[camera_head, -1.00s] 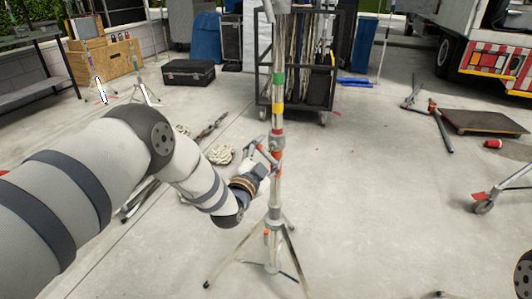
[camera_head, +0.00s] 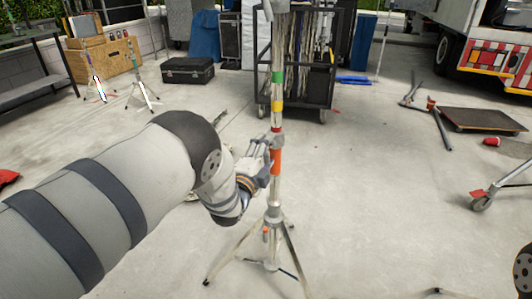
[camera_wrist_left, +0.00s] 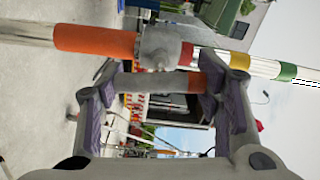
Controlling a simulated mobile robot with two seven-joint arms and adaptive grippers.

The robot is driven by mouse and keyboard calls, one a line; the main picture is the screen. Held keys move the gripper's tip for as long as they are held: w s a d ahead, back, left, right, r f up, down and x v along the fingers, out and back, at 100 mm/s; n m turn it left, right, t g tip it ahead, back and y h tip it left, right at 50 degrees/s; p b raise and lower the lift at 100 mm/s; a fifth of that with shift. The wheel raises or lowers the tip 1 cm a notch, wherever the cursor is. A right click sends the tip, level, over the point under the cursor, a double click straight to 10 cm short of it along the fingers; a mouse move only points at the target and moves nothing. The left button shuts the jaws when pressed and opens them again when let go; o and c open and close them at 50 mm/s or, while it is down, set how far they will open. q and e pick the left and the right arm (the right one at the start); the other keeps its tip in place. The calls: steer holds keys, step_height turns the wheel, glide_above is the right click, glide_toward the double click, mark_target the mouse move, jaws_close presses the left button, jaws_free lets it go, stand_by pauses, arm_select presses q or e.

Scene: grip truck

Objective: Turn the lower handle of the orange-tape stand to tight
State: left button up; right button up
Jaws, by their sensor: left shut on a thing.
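The orange-tape stand (camera_head: 275,190) stands upright on spread legs in the middle of the head view. Its orange tape band (camera_head: 276,161) sits just below a grey collar (camera_head: 277,139). In the left wrist view the orange band (camera_wrist_left: 95,41) and collar (camera_wrist_left: 160,47) run across the top. A short grey handle with an orange-brown part (camera_wrist_left: 150,80) lies beside the collar, between my left fingers. My left gripper (camera_head: 262,152) is at the left side of the pole, shut on this handle; its fingers also show in the wrist view (camera_wrist_left: 158,98). My right gripper is out of view.
A black wheeled cart (camera_head: 300,75) stands behind the stand. A black case (camera_head: 188,70) is at the back left. A flat dolly (camera_head: 483,120) and a wheeled stand leg (camera_head: 500,188) are at the right. The floor around the stand's legs is mostly clear.

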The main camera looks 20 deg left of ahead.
arm_select(q)
steer(key=shift+a, duration=0.1)
stand_by(0.4)
steer(key=o, duration=1.2)
steer(key=s, duration=1.2)
steer(key=shift+a, duration=0.4)
